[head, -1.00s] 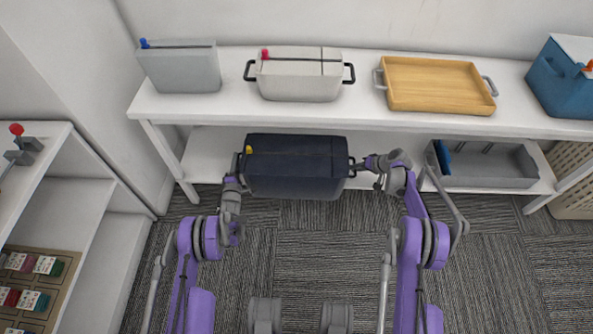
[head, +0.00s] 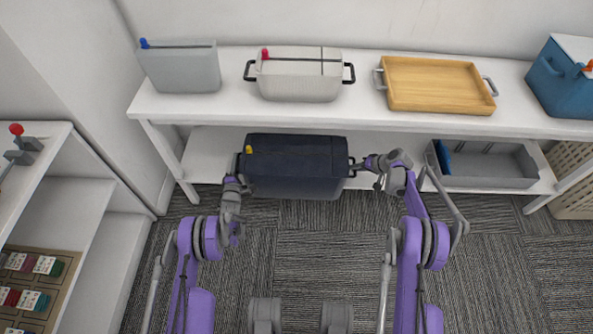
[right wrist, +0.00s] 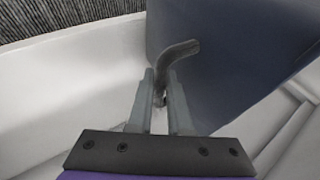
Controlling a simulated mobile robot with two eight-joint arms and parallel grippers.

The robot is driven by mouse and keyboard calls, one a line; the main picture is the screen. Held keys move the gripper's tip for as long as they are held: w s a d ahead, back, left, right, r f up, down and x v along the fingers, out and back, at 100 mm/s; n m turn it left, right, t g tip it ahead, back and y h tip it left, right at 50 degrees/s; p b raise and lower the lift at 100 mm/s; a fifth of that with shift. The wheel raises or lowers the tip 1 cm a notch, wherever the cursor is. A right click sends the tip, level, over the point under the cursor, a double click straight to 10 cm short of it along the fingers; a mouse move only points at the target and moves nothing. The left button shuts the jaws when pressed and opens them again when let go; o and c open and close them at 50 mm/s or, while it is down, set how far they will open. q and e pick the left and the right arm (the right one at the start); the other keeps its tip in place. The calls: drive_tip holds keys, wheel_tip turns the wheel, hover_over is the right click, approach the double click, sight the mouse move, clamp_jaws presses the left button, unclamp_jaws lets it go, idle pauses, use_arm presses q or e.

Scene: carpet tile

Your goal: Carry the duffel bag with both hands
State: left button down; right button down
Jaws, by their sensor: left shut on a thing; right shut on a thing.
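The dark navy duffel bag (head: 296,167) is box-shaped, with a yellow tag on its top left. It is at the front of the lower shelf in the head view. My left gripper (head: 236,176) is shut at the bag's left end, where the handle is mostly hidden by the gripper. My right gripper (head: 364,165) is shut on the dark handle at the right end. In the right wrist view the fingers (right wrist: 160,100) close around the curved handle (right wrist: 176,55), with the bag's side (right wrist: 235,55) behind it.
On the upper shelf (head: 225,112) stand a grey box (head: 183,70), a light bin with black handles (head: 300,82) and a wooden tray (head: 436,84). A grey open tray (head: 490,180) is right on the lower shelf. Carpet (head: 310,250) in front is clear.

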use_arm(q)
drive_tip(key=shift+r+p, duration=0.2)
drive_tip(key=shift+p, duration=0.1)
use_arm(e)
drive_tip(key=shift+r, duration=0.2)
idle(0.3)
